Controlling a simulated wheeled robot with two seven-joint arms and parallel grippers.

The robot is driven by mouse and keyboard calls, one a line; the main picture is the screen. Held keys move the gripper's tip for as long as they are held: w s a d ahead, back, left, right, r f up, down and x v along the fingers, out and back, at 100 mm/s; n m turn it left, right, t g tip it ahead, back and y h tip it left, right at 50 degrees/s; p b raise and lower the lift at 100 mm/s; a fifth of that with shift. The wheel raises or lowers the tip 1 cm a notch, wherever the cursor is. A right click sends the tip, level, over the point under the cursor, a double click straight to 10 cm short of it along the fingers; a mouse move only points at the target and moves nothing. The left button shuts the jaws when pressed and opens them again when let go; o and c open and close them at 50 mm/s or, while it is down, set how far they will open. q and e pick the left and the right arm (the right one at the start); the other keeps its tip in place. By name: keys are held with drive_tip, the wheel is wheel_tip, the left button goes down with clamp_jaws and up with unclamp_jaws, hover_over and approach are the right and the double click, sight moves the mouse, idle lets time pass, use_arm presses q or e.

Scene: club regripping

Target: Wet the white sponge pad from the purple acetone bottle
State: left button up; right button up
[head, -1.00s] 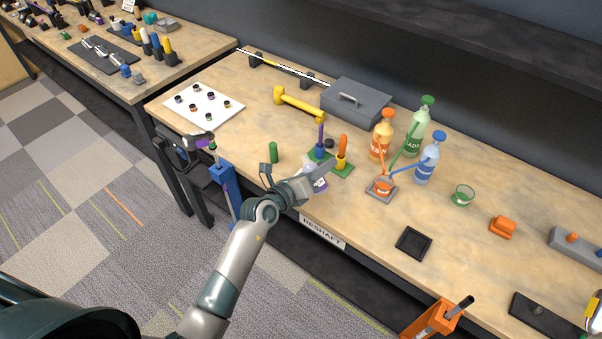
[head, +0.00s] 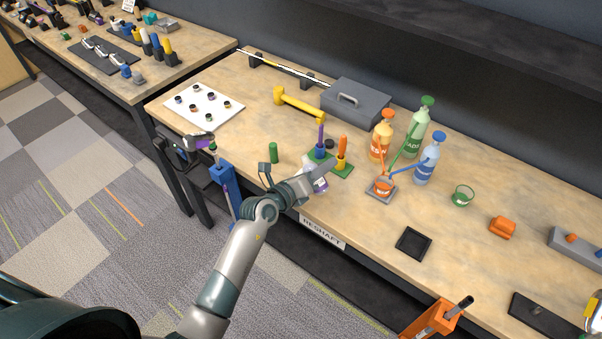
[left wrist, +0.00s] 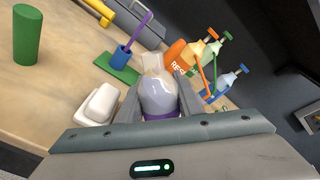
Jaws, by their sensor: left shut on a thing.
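My left gripper (head: 318,176) is shut on the acetone bottle (head: 317,186), near the front edge of the bench. In the left wrist view the bottle (left wrist: 158,92) sits between the two fingers, pale and translucent, with a purple band at its near end. It looks tilted; the fingers hide its sides. The white sponge pad (left wrist: 100,103) lies on the bench just left of the gripper in that view, apart from the bottle. I see no liquid. My right gripper is not in view.
A green cylinder (head: 273,152) stands left of the gripper. Purple and orange-handled tools stand on green bases (head: 343,171) just behind it. Orange, green and blue bottles (head: 427,160) stand to the right, by an orange cup (head: 383,186). A black tray (head: 413,243) lies near the front edge.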

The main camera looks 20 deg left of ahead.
use_arm(q)
drive_tip(key=shift+s+d+r+n, duration=0.1)
drive_tip(key=shift+d+r+n, duration=0.1)
drive_tip(key=shift+n, duration=0.3)
idle(1.1)
drive_tip(key=shift+s+d+f+n+g+h, duration=0.1)
drive_tip(key=shift+f+n+g+h, duration=0.25)
drive_tip(key=shift+n, duration=0.25)
idle(1.9)
drive_tip(key=shift+s+d+f+n+g+b, duration=0.15)
drive_tip(key=shift+f+n+b, duration=0.2)
drive_tip(key=shift+f+b, duration=0.35)
drive_tip(key=shift+w+f+n+g+b, duration=0.1)
drive_tip(key=shift+f+n+b, duration=0.3)
drive_tip(key=shift+b, duration=0.35)
idle(1.0)
drive_tip(key=shift+r+n+p, duration=0.1)
drive_tip(key=shift+n+p, duration=0.15)
drive_tip(key=shift+p, duration=0.5)
idle(0.5)
